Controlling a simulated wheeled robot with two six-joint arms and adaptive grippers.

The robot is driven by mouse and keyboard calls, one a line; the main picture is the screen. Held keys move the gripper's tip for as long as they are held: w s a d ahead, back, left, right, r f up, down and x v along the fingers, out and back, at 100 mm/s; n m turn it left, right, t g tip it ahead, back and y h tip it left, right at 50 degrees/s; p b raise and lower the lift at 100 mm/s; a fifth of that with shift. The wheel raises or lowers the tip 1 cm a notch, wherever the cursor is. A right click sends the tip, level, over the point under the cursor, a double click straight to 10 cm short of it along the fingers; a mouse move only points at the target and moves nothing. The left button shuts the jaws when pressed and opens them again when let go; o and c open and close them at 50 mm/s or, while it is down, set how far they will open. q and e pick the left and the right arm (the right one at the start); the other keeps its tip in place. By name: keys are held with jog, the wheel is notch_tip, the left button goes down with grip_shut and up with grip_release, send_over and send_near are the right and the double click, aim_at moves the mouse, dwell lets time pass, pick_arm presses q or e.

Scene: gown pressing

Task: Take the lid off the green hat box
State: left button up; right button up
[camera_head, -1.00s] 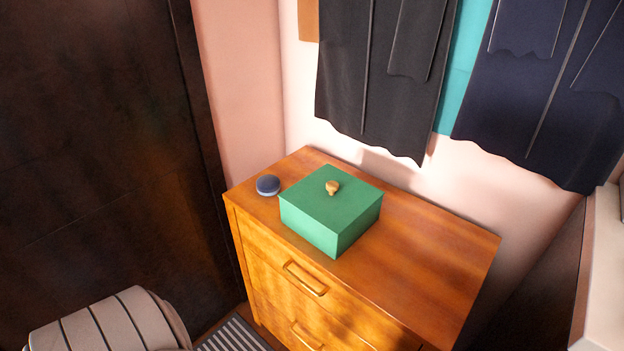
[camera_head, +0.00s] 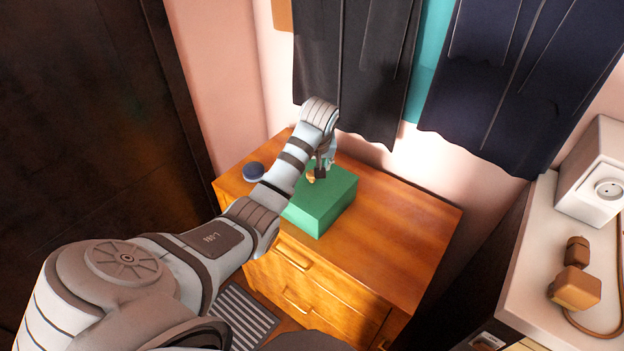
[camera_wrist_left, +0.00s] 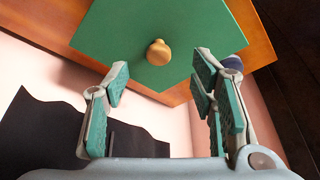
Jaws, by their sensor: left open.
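The green hat box (camera_head: 323,209) sits on the wooden dresser, with its lid on. The lid's round wooden knob (camera_head: 311,177) is partly hidden by my left gripper (camera_head: 321,172) in the head view. In the left wrist view the green lid (camera_wrist_left: 195,22) fills the top middle, and the knob (camera_wrist_left: 159,53) shows between and beyond the fingertips. My left gripper (camera_wrist_left: 160,80) is open and empty, with its two green-padded fingers apart and no visible contact with the knob. My right gripper is not in view.
The wooden dresser (camera_head: 405,228) has free top to the right of the box. A small dark blue round object (camera_head: 253,171) lies left of it. Dark gowns (camera_head: 350,70) hang behind. A pale counter (camera_head: 535,275) with a white box (camera_head: 597,180) stands at right.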

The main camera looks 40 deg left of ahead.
aim_at(312, 174)
pick_arm(q)
jog(key=x, duration=0.8)
jog(key=shift+w+a, duration=0.3)
jog(key=shift+w, duration=0.1)
grip_shut()
jog(key=shift+r, duration=0.1)
